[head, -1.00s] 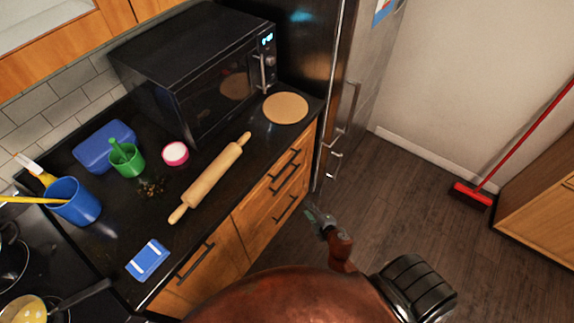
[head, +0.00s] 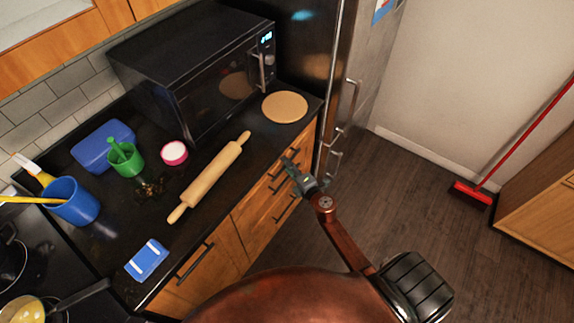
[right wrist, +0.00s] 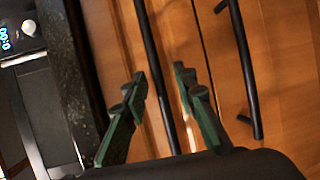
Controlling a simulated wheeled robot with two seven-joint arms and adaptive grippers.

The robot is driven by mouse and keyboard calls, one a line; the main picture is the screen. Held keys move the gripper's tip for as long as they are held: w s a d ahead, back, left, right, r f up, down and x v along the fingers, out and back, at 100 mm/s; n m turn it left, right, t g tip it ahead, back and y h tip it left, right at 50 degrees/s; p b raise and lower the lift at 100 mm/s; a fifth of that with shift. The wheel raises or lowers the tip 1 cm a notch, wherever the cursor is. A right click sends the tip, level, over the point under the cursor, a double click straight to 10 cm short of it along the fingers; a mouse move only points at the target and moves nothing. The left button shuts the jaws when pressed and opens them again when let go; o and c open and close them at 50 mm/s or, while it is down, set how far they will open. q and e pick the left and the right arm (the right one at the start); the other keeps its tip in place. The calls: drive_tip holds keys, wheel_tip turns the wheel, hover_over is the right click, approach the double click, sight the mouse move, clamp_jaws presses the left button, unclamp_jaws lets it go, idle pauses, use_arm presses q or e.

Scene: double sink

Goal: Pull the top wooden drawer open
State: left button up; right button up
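The top wooden drawer (head: 309,136) is under the counter's right end and looks closed. In the right wrist view, its orange wood front (right wrist: 117,50) lies beside the dark counter edge. Its dark bar handle (right wrist: 154,60) runs between the two fingers of my right gripper (right wrist: 160,85), which are apart, one on each side of the bar. I cannot tell whether they touch it. In the head view, my right gripper (head: 294,168) is at the drawer fronts and partly hides the handles. My left gripper is not in view.
A lower drawer's handle (right wrist: 243,65) is close to the right finger. On the black counter (head: 215,212) are a rolling pin (head: 208,180), a round board (head: 285,107) and a microwave (head: 195,70). The fridge (head: 340,90) stands right of the drawers.

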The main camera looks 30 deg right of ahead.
drive_tip(key=shift+w, duration=0.1)
drive_tip(key=shift+c, duration=0.6)
clamp_jaws()
